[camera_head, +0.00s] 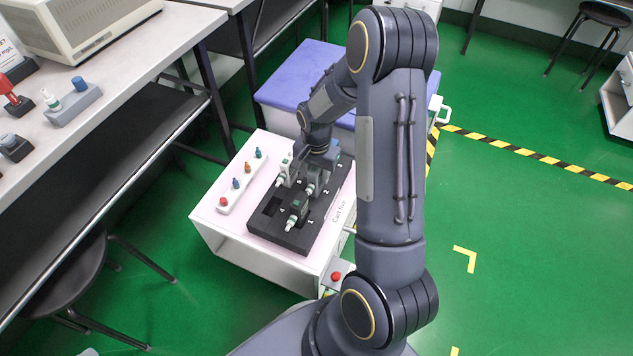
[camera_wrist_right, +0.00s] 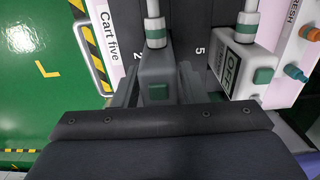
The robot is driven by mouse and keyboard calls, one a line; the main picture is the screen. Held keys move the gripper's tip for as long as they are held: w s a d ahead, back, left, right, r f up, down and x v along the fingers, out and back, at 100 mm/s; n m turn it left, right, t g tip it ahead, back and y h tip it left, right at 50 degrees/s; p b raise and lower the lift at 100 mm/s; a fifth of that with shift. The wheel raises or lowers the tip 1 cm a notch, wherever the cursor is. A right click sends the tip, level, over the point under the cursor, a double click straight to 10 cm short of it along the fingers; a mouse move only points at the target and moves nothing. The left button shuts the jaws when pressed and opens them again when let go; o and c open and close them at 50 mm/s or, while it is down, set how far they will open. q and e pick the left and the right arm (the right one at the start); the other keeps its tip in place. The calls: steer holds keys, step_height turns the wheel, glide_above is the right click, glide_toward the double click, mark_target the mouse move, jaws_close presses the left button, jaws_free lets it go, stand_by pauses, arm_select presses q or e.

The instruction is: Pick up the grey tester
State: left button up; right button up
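The grey tester (camera_wrist_right: 157,72), with a green button and a pale stem on a green collar, stands between the fingers of my right gripper (camera_wrist_right: 160,88) in the right wrist view. The fingers lie along both its sides; whether they press on it is unclear. In the head view my right gripper (camera_head: 318,160) is low over the black tray (camera_head: 265,222), and the grey tester (camera_head: 320,180) is partly hidden under it. A white tester (camera_wrist_right: 250,65) with an "OFF" display is to its right in the wrist view. A dark green tester (camera_head: 298,212) sits nearer the tray's front. My left gripper is not in view.
The tray lies on a white cart (camera_head: 225,230) labelled "Cart five". A white strip (camera_head: 240,185) with several coloured knobs is left of the tray. A workbench (camera_head: 130,60) stands at the left, a blue-topped cabinet (camera_head: 290,75) behind.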

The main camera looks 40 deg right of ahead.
jaws_close()
steer(key=shift+r, duration=0.15)
